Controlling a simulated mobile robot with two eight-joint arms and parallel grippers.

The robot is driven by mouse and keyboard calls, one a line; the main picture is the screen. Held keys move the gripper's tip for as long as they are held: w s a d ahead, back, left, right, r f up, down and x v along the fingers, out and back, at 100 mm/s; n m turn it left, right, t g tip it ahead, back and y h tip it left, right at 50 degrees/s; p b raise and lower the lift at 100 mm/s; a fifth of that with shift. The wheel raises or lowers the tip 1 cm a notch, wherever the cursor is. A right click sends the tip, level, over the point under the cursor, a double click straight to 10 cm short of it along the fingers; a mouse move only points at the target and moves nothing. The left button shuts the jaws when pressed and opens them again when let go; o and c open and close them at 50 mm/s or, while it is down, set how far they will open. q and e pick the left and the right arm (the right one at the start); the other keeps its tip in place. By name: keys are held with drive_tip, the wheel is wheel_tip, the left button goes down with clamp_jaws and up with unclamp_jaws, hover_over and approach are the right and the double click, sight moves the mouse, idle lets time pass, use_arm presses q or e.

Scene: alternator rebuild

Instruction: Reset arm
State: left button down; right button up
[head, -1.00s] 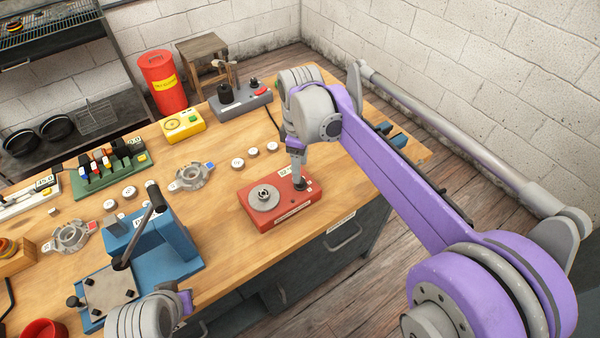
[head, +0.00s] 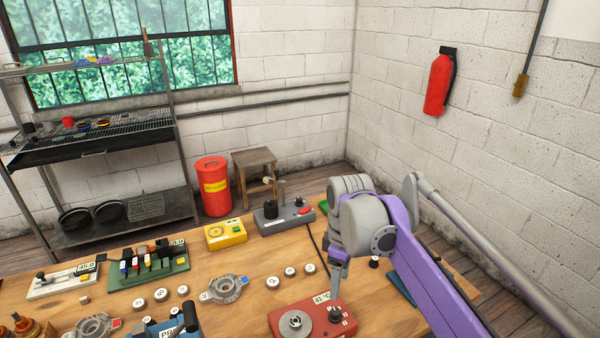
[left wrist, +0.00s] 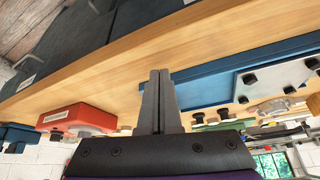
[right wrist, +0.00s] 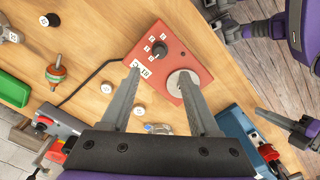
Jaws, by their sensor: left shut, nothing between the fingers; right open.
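My right gripper (head: 338,285) hangs over the red heater unit (head: 285,318), beside its black knob (head: 335,313). In the right wrist view its fingers (right wrist: 160,74) are spread and empty above the red unit (right wrist: 168,55), whose round metal plate (right wrist: 184,83) lies near one fingertip. My left gripper is outside the head view. In the left wrist view its fingers (left wrist: 158,75) are together with nothing between them, close to the bench edge (left wrist: 110,82) and the blue fixture (left wrist: 205,85). The red unit (left wrist: 78,118) also shows there.
Several white round pieces (head: 272,282) and a metal housing (head: 225,290) lie left of the red unit. A yellow box (head: 226,235) and a grey unit (head: 284,217) stand behind. A green rack (head: 150,268) is at left. A blue press (head: 165,328) is at the front.

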drive_tip(key=s+d+f+m+t, duration=0.2)
drive_tip(key=s+f+m, duration=0.4)
drive_tip(key=s, duration=0.4)
drive_tip(key=s+d+f+m+t, duration=0.2)
drive_tip(key=s+f+m, duration=0.3)
drive_tip(key=s+f, duration=0.3)
drive_tip(key=shift+s+d+f+m+t, duration=0.15)
drive_tip(key=shift+s+d+m+t, duration=0.25)
drive_tip(key=shift+s+t, duration=0.55)
drive_tip(key=shift+s+g, duration=0.25)
